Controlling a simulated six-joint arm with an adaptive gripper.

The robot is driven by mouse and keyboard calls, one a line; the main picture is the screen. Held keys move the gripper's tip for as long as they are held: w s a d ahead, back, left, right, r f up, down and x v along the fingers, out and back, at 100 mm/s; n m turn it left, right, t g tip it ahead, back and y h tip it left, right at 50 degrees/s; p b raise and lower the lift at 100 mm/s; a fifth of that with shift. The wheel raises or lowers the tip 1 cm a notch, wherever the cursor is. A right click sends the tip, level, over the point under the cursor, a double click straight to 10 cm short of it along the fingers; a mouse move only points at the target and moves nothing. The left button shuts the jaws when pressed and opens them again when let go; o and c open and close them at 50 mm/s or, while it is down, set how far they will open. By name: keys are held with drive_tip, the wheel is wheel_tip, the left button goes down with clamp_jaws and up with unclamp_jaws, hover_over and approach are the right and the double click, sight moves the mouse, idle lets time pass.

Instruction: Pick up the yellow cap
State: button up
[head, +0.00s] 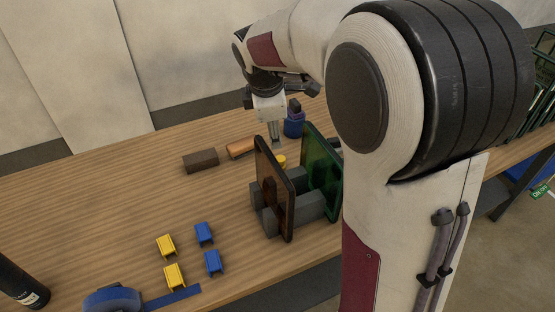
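A small rounded yellow piece (281,160), probably the yellow cap, shows on the table behind the brown upright plate (272,190). The plate hides part of it. My gripper (276,138) points down above and slightly left of it, apparently apart from it. The fingers look close together, but at this size I cannot tell whether they are open or shut. I see nothing held between them. Two yellow clip-like pieces (166,245) (174,276) lie at the front of the table.
A green plate (321,172) stands beside the brown one, with grey blocks (298,208) around them. A dark brown block (201,160), an orange cylinder (242,148) and a blue object (294,122) lie near the gripper. Blue clips (204,233) lie in front.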

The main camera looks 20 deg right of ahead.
drive_tip(key=w+d+f+n+g, duration=0.1)
drive_tip(key=w+d+f+n, duration=0.25)
drive_tip(key=w+f, duration=0.25)
drive_tip(key=n+g, duration=0.1)
drive_tip(key=n, duration=0.3)
approach(280, 158)
drive_tip(key=shift+d+f, duration=0.3)
drive_tip(key=shift+f, duration=0.05)
drive_tip(key=shift+x, duration=1.3)
drive_tip(key=shift+s+f, duration=0.1)
drive_tip(key=shift+x, duration=2.5)
drive_tip(key=shift+a, duration=0.2)
